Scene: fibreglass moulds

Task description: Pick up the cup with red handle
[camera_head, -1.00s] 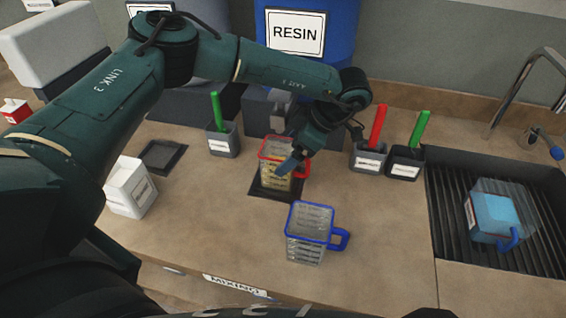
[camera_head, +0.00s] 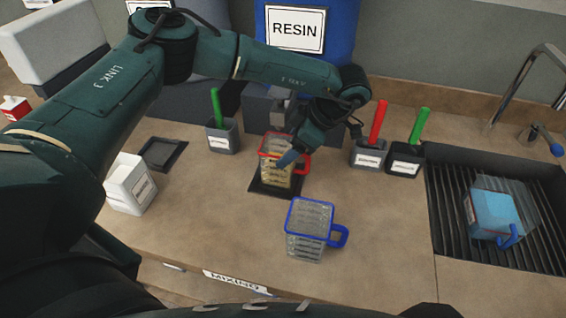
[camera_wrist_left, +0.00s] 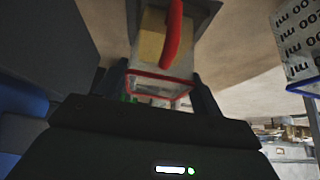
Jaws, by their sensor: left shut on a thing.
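The cup with the red handle (camera_head: 275,172) is a clear measuring cup with a red rim and yellowish contents. It is on or just above a black square pad (camera_head: 268,189) in the middle of the counter. My left gripper (camera_head: 288,159) is at its upper right side and shut on it, partly covering the handle. In the left wrist view the cup (camera_wrist_left: 160,77) sits between the fingers, with its red handle crossing the picture top. My right gripper is not in view.
A blue-rimmed cup (camera_head: 308,235) stands in front of the red one. Holders with red (camera_head: 369,152) and green (camera_head: 405,160) sticks stand to the right. A sink (camera_head: 455,215) with another blue-handled cup (camera_head: 492,215) is at far right. A white container (camera_head: 130,185) stands left.

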